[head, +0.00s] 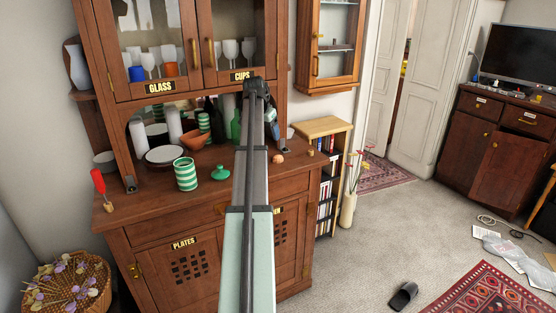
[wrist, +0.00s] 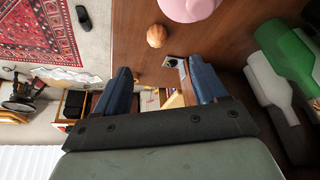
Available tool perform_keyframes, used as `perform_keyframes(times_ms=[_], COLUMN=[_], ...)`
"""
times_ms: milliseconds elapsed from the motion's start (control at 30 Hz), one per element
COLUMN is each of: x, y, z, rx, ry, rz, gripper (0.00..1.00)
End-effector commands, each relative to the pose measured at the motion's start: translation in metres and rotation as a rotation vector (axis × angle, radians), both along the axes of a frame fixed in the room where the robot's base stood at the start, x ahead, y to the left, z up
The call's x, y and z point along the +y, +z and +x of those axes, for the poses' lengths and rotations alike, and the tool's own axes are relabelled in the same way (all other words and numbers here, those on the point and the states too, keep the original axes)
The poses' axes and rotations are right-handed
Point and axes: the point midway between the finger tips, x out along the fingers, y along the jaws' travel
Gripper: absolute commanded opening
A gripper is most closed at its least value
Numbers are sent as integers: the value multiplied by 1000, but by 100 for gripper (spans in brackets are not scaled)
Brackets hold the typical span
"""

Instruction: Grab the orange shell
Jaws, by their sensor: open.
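A small round orange-tan shell (wrist: 157,35) lies on the brown wooden counter in the wrist view, beyond my fingertips. In the head view it appears as a small tan lump (head: 278,158) just right of my arm. My gripper (wrist: 158,78) has its two blue fingers spread apart, with nothing held between them. The shell is apart from both fingers. In the head view my gripper is mostly hidden behind my arm; only a bluish part (head: 271,126) shows.
A pink rounded thing (wrist: 190,8) is close to the shell. A green bottle (wrist: 285,50) and a whitish one (wrist: 272,97) are at the right in the wrist view. A green striped jar (head: 186,174), green lid (head: 221,173) and orange bowl (head: 194,139) stand left of my arm.

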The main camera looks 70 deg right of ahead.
Motion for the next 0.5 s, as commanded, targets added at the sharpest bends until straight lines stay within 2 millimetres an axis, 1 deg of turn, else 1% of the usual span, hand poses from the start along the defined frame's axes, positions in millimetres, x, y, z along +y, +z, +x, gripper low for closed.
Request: perform_keyframes(times_ms=[33, 167, 500], x=[-5, -10, -29], y=[1, -6, -57], z=[2, 0, -6], rx=[13, 26, 26], ry=[-12, -26, -24], rz=[-3, -7, -6], gripper=[71, 71, 71])
